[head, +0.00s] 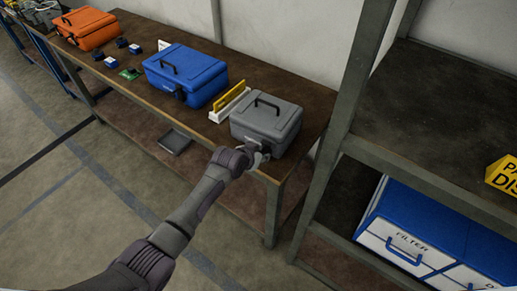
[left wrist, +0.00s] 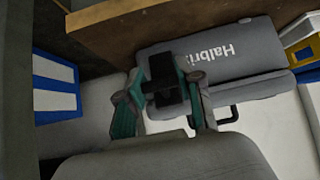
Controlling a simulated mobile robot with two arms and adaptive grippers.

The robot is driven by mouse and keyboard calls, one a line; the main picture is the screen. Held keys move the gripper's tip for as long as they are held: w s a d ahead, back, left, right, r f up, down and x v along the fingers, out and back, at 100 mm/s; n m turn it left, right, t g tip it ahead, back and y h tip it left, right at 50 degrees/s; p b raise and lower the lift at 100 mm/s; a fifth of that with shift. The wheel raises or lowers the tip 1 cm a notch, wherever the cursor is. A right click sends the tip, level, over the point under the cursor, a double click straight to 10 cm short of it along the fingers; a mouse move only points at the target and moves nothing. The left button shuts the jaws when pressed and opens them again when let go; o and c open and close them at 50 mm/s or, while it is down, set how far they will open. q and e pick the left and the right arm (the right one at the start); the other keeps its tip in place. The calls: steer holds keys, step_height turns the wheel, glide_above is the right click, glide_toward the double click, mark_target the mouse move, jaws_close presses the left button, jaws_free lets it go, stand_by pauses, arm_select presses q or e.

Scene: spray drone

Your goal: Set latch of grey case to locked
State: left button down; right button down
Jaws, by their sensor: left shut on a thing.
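The grey case (head: 277,114) stands closed at the right end of the brown workbench, with its black handle up. In the left wrist view the case (left wrist: 245,72) shows upside down, with white lettering on its front. The black latch (left wrist: 165,82) is on the case front. My left gripper (head: 262,155) is at the front of the case. In the left wrist view its two teal-sided fingers (left wrist: 165,100) stand on either side of the black latch and are shut on it. The fingers partly hide the latch, and its exact position is unclear. My right gripper is not in view.
A blue case (head: 190,73) and an orange case (head: 87,28) stand further left on the workbench (head: 135,25). A white rack with a yellow piece (head: 229,100) is just left of the grey case. A metal shelf (head: 430,125) with blue-and-white filter boxes (head: 420,245) stands at the right.

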arm_select(q)
steer(key=shift+w+d+r+g+y+p, duration=0.35)
steer(key=shift+w+r+g+y+p, duration=0.3)
steer(key=shift+g, duration=0.45)
steer(key=shift+s, duration=0.1)
steer(key=c, duration=0.7)
jaws_free()
steer(key=v, duration=1.2)
steer(key=shift+d+r, duration=0.1)
